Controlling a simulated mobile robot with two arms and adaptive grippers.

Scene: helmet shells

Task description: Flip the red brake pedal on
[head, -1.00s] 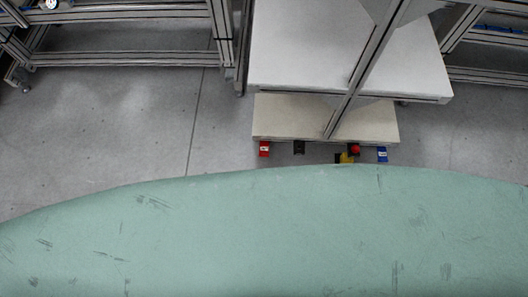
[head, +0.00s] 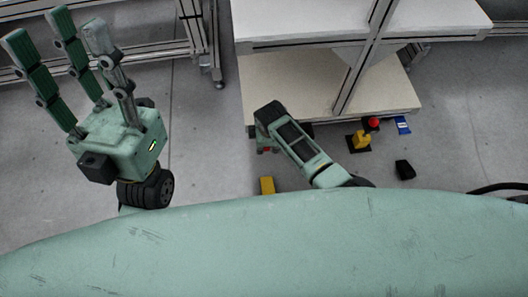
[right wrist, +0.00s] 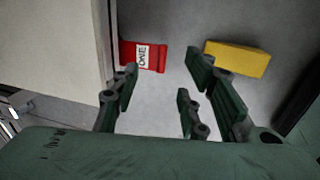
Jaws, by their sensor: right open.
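The red brake pedal (right wrist: 129,52) with a white label shows in the right wrist view, beside the edge of a pale board. In the head view, only a small red patch of it shows under my right arm. My right gripper (right wrist: 162,78) is open and empty, with its fingers pointing towards the pedal. The left finger's tip overlaps the pedal's lower edge in the picture; I cannot tell whether they touch. In the head view, my right forearm hides most of that gripper. My left gripper (head: 76,42) is open and empty at the upper left, fingers up, far from the pedal.
A yellow block (right wrist: 238,58) lies right of the pedal; it also shows in the head view (head: 267,186). A red-knobbed yellow stand (head: 362,140), a blue pedal (head: 403,125) and a black block (head: 404,170) are at right. A pale shelf rack (head: 290,75) stands behind.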

